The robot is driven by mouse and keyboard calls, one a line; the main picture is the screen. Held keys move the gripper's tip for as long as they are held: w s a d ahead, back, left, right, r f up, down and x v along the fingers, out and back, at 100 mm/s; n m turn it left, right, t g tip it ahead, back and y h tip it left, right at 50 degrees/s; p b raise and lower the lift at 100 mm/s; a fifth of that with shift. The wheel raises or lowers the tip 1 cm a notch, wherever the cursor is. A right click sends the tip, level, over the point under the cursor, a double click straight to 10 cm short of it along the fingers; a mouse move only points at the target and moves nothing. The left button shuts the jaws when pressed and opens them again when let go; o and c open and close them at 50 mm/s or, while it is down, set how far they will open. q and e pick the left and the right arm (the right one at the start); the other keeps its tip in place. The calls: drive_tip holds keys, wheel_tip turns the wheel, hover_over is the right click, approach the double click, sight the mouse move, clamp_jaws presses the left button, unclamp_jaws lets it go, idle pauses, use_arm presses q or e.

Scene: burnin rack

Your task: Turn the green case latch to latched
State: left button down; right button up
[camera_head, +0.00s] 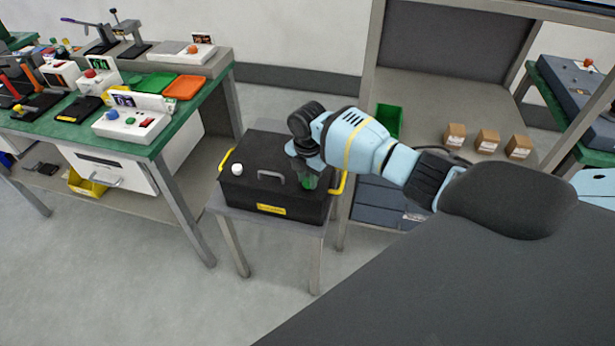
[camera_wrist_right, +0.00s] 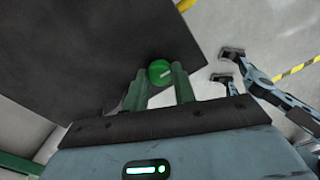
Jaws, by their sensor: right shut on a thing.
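The black case (camera_head: 257,187) stands on a small grey table, with a grey handle on its lid and yellow handles at its ends. The green case latch (camera_wrist_right: 159,71) is a round green knob in the right wrist view, at the case's edge, with a pale mark across its right side. My right gripper (camera_head: 308,181) points down at the right end of the case. Its green fingers (camera_wrist_right: 160,84) are shut on the latch, one on each side. In the head view the gripper largely hides the latch. My left gripper is not visible in the head view.
A white knob (camera_head: 237,169) sits at the case's left. A green workbench (camera_head: 140,150) with several devices and trays stands at the left. A shelf (camera_head: 430,100) behind on the right holds three small brown boxes (camera_head: 487,140) and a green bin (camera_head: 389,119). Floor in front is clear.

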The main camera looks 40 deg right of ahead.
sight(308, 181)
drive_tip(key=shift+n, duration=0.3)
drive_tip(key=o, duration=1)
wheel_tip(308, 181, up, 6)
drive_tip(key=shift+r+p, duration=0.25)
drive_tip(key=shift+p, duration=0.15)
drive_tip(key=shift+r, duration=0.7)
drive_tip(key=shift+f, duration=0.1)
